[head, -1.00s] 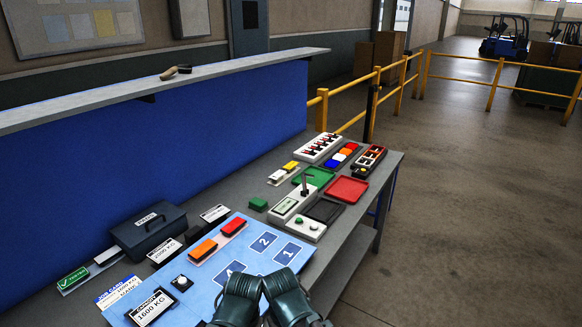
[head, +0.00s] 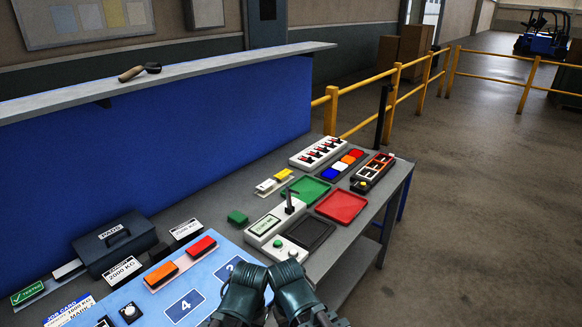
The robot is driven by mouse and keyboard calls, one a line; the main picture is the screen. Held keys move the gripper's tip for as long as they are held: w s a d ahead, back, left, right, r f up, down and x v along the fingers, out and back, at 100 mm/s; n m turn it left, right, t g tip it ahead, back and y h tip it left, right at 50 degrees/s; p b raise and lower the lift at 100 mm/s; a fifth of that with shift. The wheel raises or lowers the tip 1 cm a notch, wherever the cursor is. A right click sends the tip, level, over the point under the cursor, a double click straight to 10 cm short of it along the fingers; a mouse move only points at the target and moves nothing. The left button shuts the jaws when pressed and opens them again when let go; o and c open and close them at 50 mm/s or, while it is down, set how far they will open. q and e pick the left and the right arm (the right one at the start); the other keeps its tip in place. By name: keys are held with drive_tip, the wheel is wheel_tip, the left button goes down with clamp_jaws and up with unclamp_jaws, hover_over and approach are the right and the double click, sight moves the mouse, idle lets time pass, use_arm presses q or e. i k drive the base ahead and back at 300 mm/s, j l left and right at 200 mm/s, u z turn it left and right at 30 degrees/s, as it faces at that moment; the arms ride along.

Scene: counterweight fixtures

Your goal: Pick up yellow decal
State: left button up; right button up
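My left gripper (head: 243,288) and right gripper (head: 291,285) are side by side at the bottom, low over the front of the table. Both are well short of the yellow piece. Their dark green housings hide the fingertips, so I cannot see whether they are open or shut.
A green tray (head: 307,191), a red tray (head: 341,206) and a black tray (head: 309,233) lie on the table. A lever device (head: 276,222) stands before the yellow piece. A blue mat (head: 209,285) holds orange and red blocks. A toolbox (head: 115,240) stands at left.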

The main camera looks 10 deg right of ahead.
sight(281, 175)
drive_tip(key=i+l, duration=0.25)
drive_tip(key=l, duration=0.2)
drive_tip(key=i+l+u, duration=0.1)
drive_tip(key=i+l, duration=0.15)
drive_tip(key=l, duration=0.2)
drive_tip(key=i+l+u, duration=0.1)
drive_tip(key=l, duration=0.4)
drive_tip(key=i+l, duration=0.3)
drive_tip(key=l, duration=0.2)
drive_tip(key=i+l+u, duration=0.1)
drive_tip(key=i+l, duration=0.15)
drive_tip(key=l, duration=0.2)
drive_tip(key=i+l, duration=0.15)
drive_tip(key=l, duration=0.35)
drive_tip(key=i+l+u, duration=0.1)
drive_tip(key=l, duration=0.45)
drive_tip(key=i+l, duration=0.3)
drive_tip(key=l, duration=0.2)
drive_tip(key=u, duration=0.05)
